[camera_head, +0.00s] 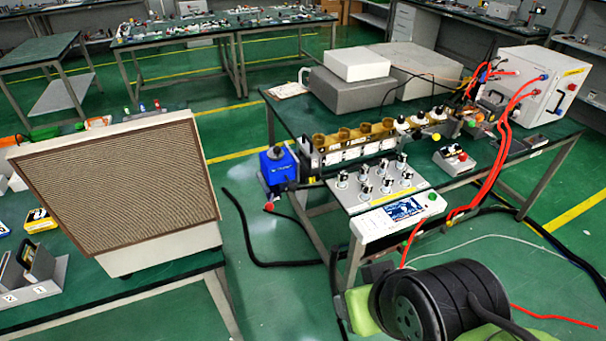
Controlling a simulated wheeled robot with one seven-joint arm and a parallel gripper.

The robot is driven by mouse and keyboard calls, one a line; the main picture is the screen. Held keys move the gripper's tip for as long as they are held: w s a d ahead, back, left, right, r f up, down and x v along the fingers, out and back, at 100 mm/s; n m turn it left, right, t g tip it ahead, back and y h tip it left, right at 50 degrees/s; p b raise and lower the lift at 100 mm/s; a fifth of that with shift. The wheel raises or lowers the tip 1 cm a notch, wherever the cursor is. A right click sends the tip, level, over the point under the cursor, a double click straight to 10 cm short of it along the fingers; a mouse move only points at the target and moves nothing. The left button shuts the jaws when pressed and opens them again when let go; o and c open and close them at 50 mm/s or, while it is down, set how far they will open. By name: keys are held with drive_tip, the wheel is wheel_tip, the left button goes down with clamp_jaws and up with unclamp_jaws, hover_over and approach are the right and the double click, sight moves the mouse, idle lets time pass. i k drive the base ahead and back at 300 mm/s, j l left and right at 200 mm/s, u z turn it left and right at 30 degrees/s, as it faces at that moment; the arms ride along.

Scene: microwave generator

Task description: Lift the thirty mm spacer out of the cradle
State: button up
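At the left edge, a small grey holder (54,284) with two white labels stands on a green bench. An upright dark-and-tan plate (40,262) sits in it, and another piece stands beside it at the picture's edge. This holder may be the cradle, but the labels are too small to read. I cannot tell which piece is the thirty mm spacer. The holder is cut off by the left edge. My gripper is not in view, so its state and its place relative to the holder do not show.
A large beige panel with a brown mesh face (115,185) stands tilted right of the holder. Across a floor gap, another bench carries a waveguide row (350,140), a knobbed block (380,185) and a white cabinet (530,85) with red cables. Black hoses (240,235) lie on the floor.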

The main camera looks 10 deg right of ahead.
sight(308, 157)
drive_tip(key=i+l+u, duration=0.1)
drive_tip(key=i+u, duration=0.2)
drive_tip(key=i+l+u, duration=0.25)
drive_tip(key=i, duration=0.3)
drive_tip(key=i+l+u, duration=0.3)
drive_tip(key=i+j, duration=0.05)
drive_tip(key=i, duration=0.05)
